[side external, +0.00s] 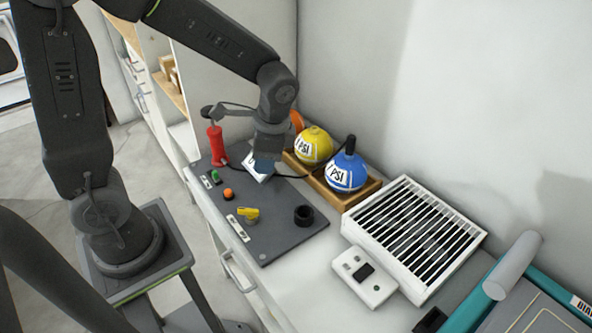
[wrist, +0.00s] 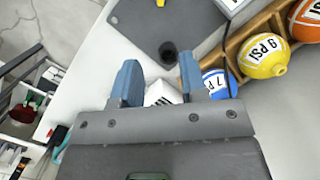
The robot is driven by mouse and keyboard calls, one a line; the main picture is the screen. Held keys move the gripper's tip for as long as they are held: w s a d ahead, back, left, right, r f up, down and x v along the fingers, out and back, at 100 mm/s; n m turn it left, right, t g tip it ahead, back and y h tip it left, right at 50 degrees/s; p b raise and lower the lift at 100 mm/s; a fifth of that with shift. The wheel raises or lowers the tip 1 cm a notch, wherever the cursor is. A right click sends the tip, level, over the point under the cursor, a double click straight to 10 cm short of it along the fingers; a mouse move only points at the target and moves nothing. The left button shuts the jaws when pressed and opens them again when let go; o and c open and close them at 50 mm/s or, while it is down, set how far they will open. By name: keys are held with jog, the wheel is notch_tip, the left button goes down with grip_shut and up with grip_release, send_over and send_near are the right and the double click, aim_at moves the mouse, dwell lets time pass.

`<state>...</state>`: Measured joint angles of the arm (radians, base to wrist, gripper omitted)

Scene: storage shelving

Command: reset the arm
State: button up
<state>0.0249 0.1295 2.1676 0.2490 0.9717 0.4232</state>
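My gripper (side external: 264,166) hangs fingers-down over the back part of a dark control panel (side external: 275,222), near a white plate (side external: 254,172) that it partly hides. In the wrist view its two blue fingers (wrist: 159,60) stand apart with nothing held between them. A white box with dark marks (wrist: 159,92) shows in the gap, beyond the fingers. Whether the fingertips touch the panel or plate cannot be told.
Yellow (side external: 314,146) and blue (side external: 346,171) balls sit in wooden trays, an orange one behind. A slatted white box (side external: 460,247) stands right.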

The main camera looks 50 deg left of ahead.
jog(key=s+d+r+n+t+h, duration=0.2)
jog(key=s+r+n+t, duration=0.4)
jog(key=s+r, duration=0.3)
notch_tip(320, 180, up, 4)
jog(key=shift+s+d+f+n+t, duration=0.2)
jog(key=shift+s+d+n+t, duration=0.15)
jog(key=shift+d+n+t, duration=0.1)
